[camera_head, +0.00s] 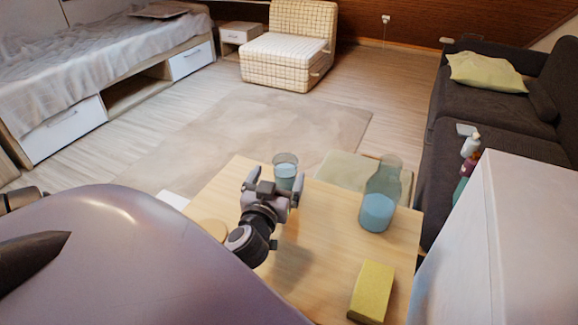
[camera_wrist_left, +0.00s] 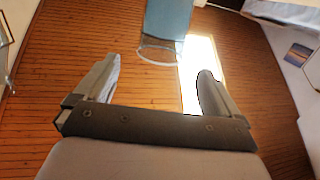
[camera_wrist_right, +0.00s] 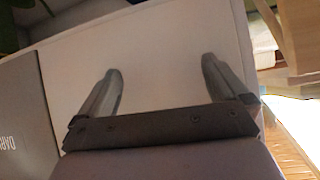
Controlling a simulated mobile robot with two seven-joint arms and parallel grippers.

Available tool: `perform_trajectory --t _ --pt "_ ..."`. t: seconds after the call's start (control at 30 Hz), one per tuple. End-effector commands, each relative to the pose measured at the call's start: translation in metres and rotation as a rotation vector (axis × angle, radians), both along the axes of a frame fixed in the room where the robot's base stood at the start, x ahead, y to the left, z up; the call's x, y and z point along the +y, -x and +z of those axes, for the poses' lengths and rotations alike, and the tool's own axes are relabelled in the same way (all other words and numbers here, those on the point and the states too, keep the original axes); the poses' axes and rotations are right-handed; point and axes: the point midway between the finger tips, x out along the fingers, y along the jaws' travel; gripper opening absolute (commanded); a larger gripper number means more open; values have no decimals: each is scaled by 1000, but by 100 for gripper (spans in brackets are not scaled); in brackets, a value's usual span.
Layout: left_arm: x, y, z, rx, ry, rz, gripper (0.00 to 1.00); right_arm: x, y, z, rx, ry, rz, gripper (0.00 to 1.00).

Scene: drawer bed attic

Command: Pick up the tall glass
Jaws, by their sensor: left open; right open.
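The tall glass (camera_head: 286,172), clear with blue liquid in it, stands upright on the wooden table near its far edge. My left gripper (camera_head: 273,184) is open just in front of it in the head view and hides its lower part. In the left wrist view the glass (camera_wrist_left: 168,18) shows at the top, beyond the gap between the open fingers (camera_wrist_left: 158,68), with nothing between them. My right gripper (camera_wrist_right: 160,66) is open and empty in the right wrist view, before a plain pale surface. I cannot make it out in the head view.
A bottle (camera_head: 378,208) with blue liquid stands on the table's right side. A yellow block (camera_head: 372,291) lies near the front. A white cabinet (camera_head: 510,240) stands close on the right.

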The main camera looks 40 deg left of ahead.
Motion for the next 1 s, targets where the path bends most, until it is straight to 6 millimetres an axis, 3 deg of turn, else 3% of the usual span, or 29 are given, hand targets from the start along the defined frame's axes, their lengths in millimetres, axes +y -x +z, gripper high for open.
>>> perform_trajectory --t 0.6,0.93,0.97,1.0 --pt "30 -57 -6 -6 -2 3 97 -1 4 2 10 1 -1 100" --pt "33 -63 -7 -4 -1 3 97 0 3 2 8 -3 -5 100" --pt "33 -62 -7 -4 0 3 93 0 3 2 8 -4 -5 100" --pt "33 -62 -7 -4 -1 3 80 0 3 2 7 -4 -5 100"
